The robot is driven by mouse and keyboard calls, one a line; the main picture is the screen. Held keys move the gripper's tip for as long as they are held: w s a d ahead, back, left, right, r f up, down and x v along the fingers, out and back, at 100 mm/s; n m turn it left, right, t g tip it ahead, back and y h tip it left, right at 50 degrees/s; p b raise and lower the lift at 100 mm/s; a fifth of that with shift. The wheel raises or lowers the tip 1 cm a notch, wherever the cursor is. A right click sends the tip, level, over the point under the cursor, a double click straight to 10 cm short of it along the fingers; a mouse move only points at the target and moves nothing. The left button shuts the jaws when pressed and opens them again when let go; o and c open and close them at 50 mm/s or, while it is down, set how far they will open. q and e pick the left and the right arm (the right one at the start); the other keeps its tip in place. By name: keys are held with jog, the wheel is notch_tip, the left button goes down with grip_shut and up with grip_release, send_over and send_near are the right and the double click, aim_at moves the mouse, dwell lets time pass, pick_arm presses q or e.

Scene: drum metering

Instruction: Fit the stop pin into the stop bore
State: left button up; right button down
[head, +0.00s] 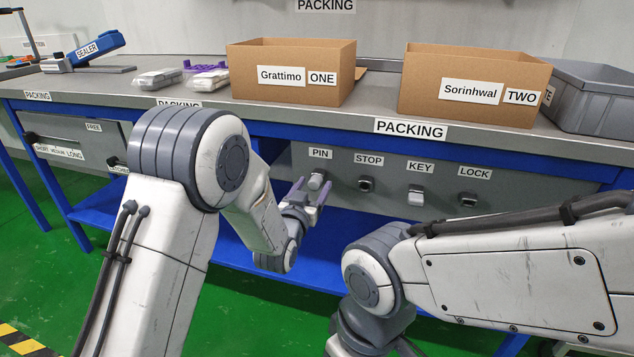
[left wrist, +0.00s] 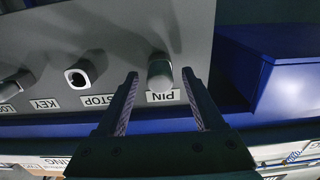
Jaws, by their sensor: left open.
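The stop pin (head: 317,180), a short light-grey cylinder with a rounded end, sits in the grey panel under the PIN label. It also shows in the left wrist view (left wrist: 160,70). In the left wrist view the bore (left wrist: 80,75) looks empty and lies left of the pin. My left gripper (head: 311,188) is open, with one finger on each side of the pin and visible gaps to it in the wrist view. My right gripper is out of view.
The key (head: 416,196) and lock (head: 468,200) fittings sit farther right on the panel. Cardboard boxes (head: 293,98) and (head: 470,112) stand on the bench above. My right arm crosses the lower right.

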pick_arm(q)
grip_shut()
jog(key=shift+s+a, duration=0.1)
dwell(1.3)
jog(key=shift+b+v, duration=0.7)
jog(key=shift+v, duration=2.2)
jog(key=b+v, duration=0.1)
jog(key=v, duration=0.3)
